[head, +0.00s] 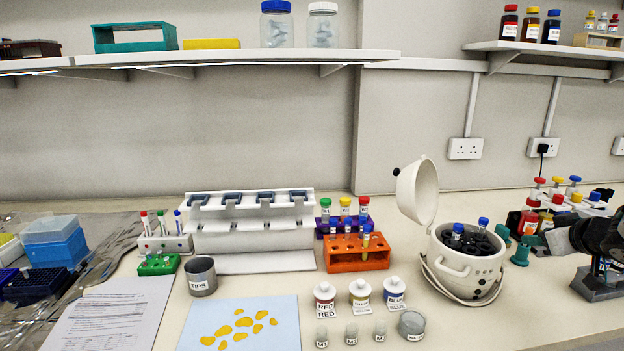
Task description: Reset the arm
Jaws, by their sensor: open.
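My gripper is not clearly seen in the head view, and no fingertips can be made out. A dark, jointed-looking piece of equipment (592,238) is cut off by the right edge; I cannot tell what it is. The white round pot-like centrifuge (456,268) stands with its lid (416,192) raised and blue-capped tubes inside. An orange rack (345,262) holds capped tubes, in front of a purple rack (364,222). A white pipette stand (245,235) is at the back.
A TIPS cup (202,284), blue mat (195,330) with yellow patches, labelled bottles (361,291) and small jars (412,325) stand in front. Blue tip boxes (55,243) and a paper sheet (105,315) are left. More capped tubes crowd the right. Shelves (250,57) hang above. The front right bench is clear.

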